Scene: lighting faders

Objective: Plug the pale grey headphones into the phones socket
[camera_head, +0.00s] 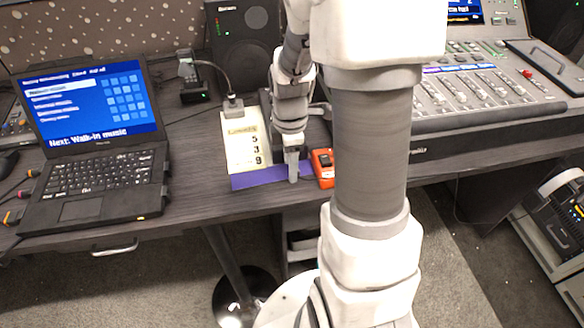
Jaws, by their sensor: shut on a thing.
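My gripper (293,172) points down at the front part of the desk, over the purple strip and beside the note sheet. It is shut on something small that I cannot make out. I cannot pick out the pale grey headphones or the phones socket; my arm covers much of the middle of the view. The mixing console (470,92) with its faders and lit screen is at the right, partly behind my arm.
A laptop (100,180) stands open at the left. A note sheet (241,143), a purple strip (258,180) and an orange-red device (322,168) lie close around my gripper. A black speaker (243,45) stands behind. Bare desk (192,150) shows between laptop and sheet.

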